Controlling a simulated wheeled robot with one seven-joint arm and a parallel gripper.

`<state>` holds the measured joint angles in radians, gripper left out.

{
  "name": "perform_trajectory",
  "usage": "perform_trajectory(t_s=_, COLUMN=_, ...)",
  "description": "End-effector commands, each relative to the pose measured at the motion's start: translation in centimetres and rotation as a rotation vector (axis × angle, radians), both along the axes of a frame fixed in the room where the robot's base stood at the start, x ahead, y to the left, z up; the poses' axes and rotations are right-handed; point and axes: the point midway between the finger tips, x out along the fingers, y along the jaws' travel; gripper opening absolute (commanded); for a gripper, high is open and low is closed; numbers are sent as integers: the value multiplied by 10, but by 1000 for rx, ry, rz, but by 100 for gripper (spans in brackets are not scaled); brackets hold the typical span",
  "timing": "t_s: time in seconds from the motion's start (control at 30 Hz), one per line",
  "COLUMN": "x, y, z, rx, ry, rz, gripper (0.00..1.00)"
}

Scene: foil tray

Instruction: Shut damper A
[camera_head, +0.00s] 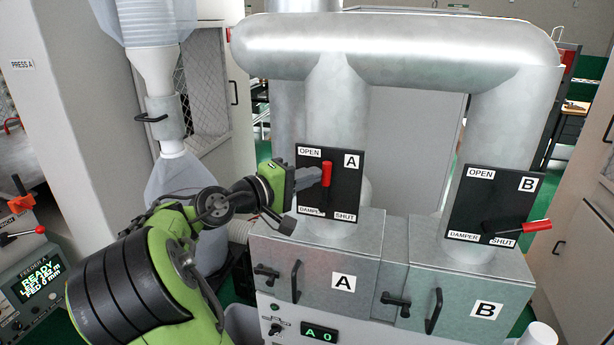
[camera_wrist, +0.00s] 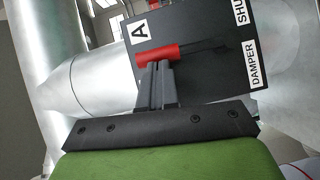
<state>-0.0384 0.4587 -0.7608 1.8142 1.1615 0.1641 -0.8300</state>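Damper A's black plate (camera_head: 343,205) is on the left duct, marked OPEN at its top and SHUT at its bottom right. Its lever has a red handle (camera_head: 326,173) that points up, on the OPEN side. In the wrist view, the red handle (camera_wrist: 160,54) lies across the picture just beyond my fingertips. My gripper (camera_head: 318,174) is at the left side of the handle. Its fingers (camera_wrist: 155,72) look closed together, with the handle at their tips, not between them. Whether they touch it is hard to tell.
Damper B's plate (camera_head: 472,203) is to the right, its red lever (camera_head: 537,225) pointing right toward SHUT. Below are hopper doors A (camera_head: 318,270) and B (camera_head: 455,290) with protruding handles. A feeder panel (camera_head: 40,280) stands at the left.

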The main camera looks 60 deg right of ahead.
Motion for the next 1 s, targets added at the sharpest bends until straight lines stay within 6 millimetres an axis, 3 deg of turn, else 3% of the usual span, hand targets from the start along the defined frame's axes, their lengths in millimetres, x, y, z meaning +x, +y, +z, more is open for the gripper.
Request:
perform_trajectory(t_s=0.27, x=-8, y=-1, z=4, rx=20, ry=-127, rz=-2, gripper=0)
perform_trajectory(t_s=0.53, x=-28, y=-4, z=4, rx=58, ry=-368, rz=-2, gripper=0)
perform_trajectory(t_s=1.0, x=-67, y=-10, z=-12, rx=125, ry=-810, rz=-4, gripper=0)
